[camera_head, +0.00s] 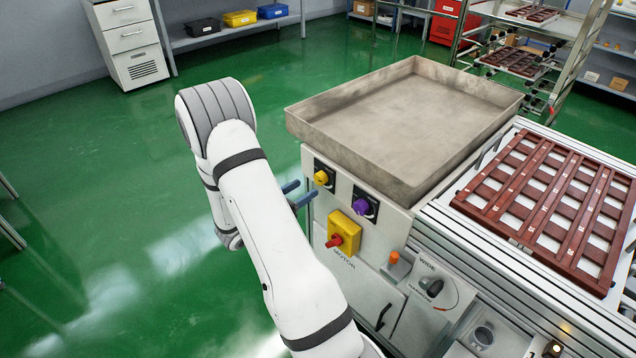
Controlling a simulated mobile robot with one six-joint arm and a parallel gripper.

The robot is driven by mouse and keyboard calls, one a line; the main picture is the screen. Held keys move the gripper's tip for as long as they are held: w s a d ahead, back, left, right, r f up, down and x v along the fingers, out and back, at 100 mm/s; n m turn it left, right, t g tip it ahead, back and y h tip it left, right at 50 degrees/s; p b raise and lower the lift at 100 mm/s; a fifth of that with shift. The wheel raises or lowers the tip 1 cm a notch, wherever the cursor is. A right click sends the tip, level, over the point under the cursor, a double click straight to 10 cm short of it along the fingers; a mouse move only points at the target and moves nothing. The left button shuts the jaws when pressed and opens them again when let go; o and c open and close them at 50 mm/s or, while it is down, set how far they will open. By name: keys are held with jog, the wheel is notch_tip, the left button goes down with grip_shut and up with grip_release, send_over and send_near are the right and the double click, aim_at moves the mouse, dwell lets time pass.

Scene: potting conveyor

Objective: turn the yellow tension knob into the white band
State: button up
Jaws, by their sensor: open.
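The yellow knob (321,178) sits on a dark plate on the front face of the white machine, below the metal tray. My gripper (302,192) shows only as two blue fingers past the edge of my white arm. The fingers are open, with a gap between them, just left of and a little below the yellow knob. Nothing shows between them, and I cannot tell whether they touch the panel. The rest of the gripper is hidden behind my arm. The white band and the knob's pointer are too small to make out.
A purple knob (362,206) is right of the yellow one. Below is a red switch (335,241) on a yellow box labelled MOTOR. An orange button (394,257) and a black dial (432,287) are lower right. The metal tray (300,122) overhangs the panel. Green floor at left is clear.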

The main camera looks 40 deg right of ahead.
aim_at(317, 181)
jog(key=shift+w+d, duration=0.15)
jog(key=shift+d, duration=2.2)
